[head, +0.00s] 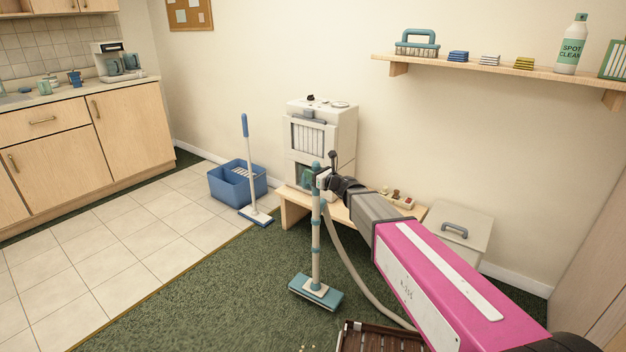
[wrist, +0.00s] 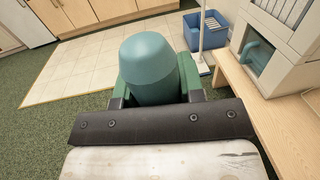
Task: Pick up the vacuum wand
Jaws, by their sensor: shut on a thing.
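The vacuum wand (head: 316,235) is a beige tube with teal bands, a teal top and a wide teal floor head (head: 316,292). It stands upright in front of the low wooden bench. My gripper (head: 322,180) is shut on the upper part of the wand, just below its top. In the wrist view, the wand's rounded teal top (wrist: 155,65) sits between the green finger pads of my gripper (wrist: 157,95). The floor head is at the carpet; I cannot tell whether it touches. A beige hose (head: 345,265) curves down behind my arm from the wand.
A white-beige machine (head: 320,140) stands on the wooden bench (head: 295,205). A blue bucket (head: 237,183) and a mop (head: 250,170) stand left on the tiles. A brown slatted crate (head: 380,338) is at the bottom. A lidded bin (head: 462,232) stands right. Open carpet lies left.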

